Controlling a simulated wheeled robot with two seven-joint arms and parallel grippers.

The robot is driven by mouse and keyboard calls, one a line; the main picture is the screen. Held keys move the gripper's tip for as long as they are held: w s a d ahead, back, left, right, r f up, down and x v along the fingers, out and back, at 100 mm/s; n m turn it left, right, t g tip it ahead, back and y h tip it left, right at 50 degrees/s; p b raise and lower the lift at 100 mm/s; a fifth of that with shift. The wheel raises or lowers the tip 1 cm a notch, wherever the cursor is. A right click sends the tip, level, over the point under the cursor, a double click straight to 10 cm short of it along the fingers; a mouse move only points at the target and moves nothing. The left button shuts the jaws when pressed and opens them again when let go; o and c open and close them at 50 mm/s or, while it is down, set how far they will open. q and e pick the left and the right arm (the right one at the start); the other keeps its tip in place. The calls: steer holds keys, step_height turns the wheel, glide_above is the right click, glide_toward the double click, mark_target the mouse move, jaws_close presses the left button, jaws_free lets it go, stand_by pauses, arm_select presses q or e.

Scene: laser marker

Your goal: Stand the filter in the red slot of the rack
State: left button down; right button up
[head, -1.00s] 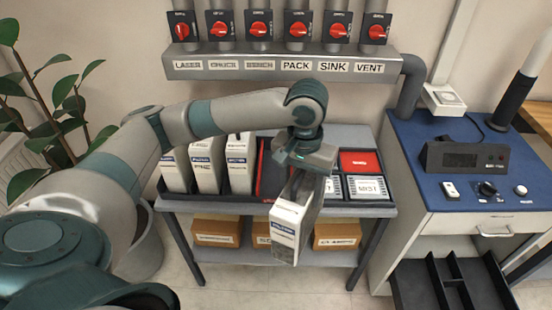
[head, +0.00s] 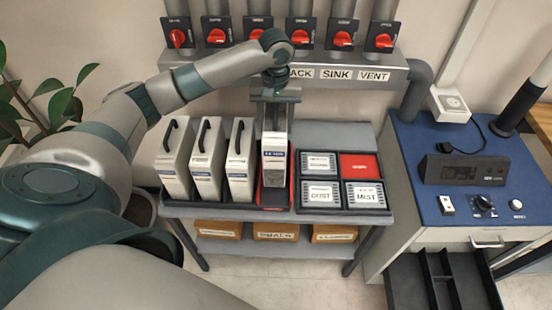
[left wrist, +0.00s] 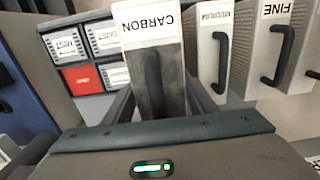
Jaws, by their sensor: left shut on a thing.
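My left gripper (head: 275,118) is shut on the upper end of a filter (head: 274,152), a slim pale block with a grey lower face. The filter is upright at the red slot (head: 275,203) of the rack (head: 340,208), with red showing beside and below it. I cannot tell whether it rests on the slot's floor. In the left wrist view the held filter (left wrist: 152,32) reads CARBON upside down, with a dark handle between the fingers. My right gripper is not in view.
Several pale filters with black handles, one of them (head: 240,160), stand just left of the red slot. A blue bench (head: 440,200) stands at right.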

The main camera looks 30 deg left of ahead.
arm_select(q)
step_height(320, 180, down, 6)
steer(key=p, duration=0.1)
steer(key=shift+p, duration=0.35)
steer(key=shift+f, duration=0.1)
steer(key=shift+f+p, duration=0.55)
steer(key=shift+f, duration=1.35)
steer(key=c, duration=0.8)
jaws_free()
steer(key=shift+f, duration=0.15)
steer(key=shift+o, duration=0.2)
